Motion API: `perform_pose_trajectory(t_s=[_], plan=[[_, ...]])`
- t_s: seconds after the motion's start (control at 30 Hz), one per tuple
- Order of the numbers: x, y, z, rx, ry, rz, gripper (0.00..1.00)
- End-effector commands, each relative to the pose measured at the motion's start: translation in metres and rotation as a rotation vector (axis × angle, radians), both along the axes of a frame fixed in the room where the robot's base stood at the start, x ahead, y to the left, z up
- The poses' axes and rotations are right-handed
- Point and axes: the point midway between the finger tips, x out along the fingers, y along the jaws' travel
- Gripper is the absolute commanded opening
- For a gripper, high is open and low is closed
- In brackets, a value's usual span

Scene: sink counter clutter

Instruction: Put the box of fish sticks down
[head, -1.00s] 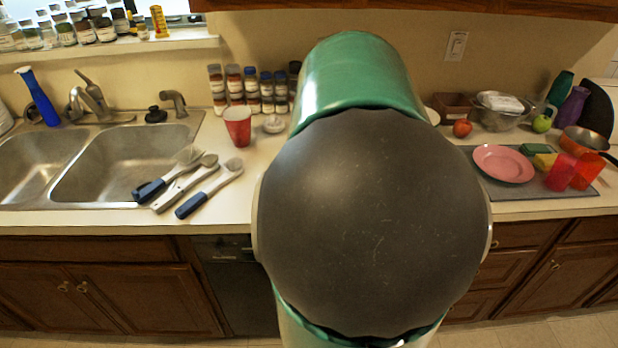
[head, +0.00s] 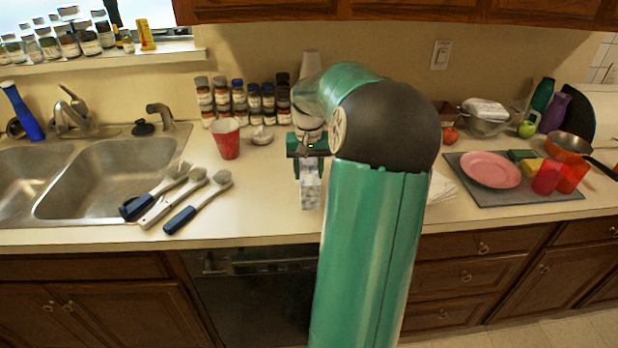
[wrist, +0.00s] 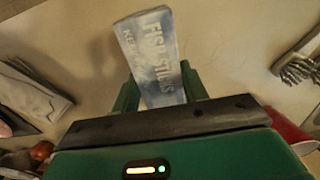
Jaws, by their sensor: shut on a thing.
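The box of fish sticks (wrist: 150,58) is a small whitish-blue box with its lettering in view in the wrist view. My gripper (wrist: 162,92) is shut on it, with one green finger on each side. In the head view the box (head: 311,188) hangs below my gripper (head: 309,165), over the bare counter between the brushes and the grey mat. I cannot tell whether its lower end touches the counter. My arm hides part of the counter to its right.
A red cup (head: 226,138) and spice jars (head: 243,100) stand behind to the left. Several long-handled brushes (head: 180,195) lie beside the sink (head: 110,175). A pink plate (head: 490,169) sits on a grey mat (head: 530,198) at right. The counter front (head: 260,215) is clear.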

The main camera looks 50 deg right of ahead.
Motion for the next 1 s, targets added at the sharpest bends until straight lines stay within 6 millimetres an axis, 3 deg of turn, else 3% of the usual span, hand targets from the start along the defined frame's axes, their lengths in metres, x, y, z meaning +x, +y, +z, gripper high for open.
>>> perform_pose_trajectory(t_s=[0.17,0.53,0.57,0.67,1.0], plan=[[-0.002,0.001,-0.024,0.002,0.002,0.0,0.12],[-0.002,0.001,-0.029,0.001,0.002,0.0,0.12],[-0.002,0.001,-0.029,0.002,0.003,0.0,0.47],[-0.002,0.001,-0.029,0.002,0.003,0.0,0.65],[-0.002,0.0,-0.026,0.001,0.002,-0.001,0.65]])
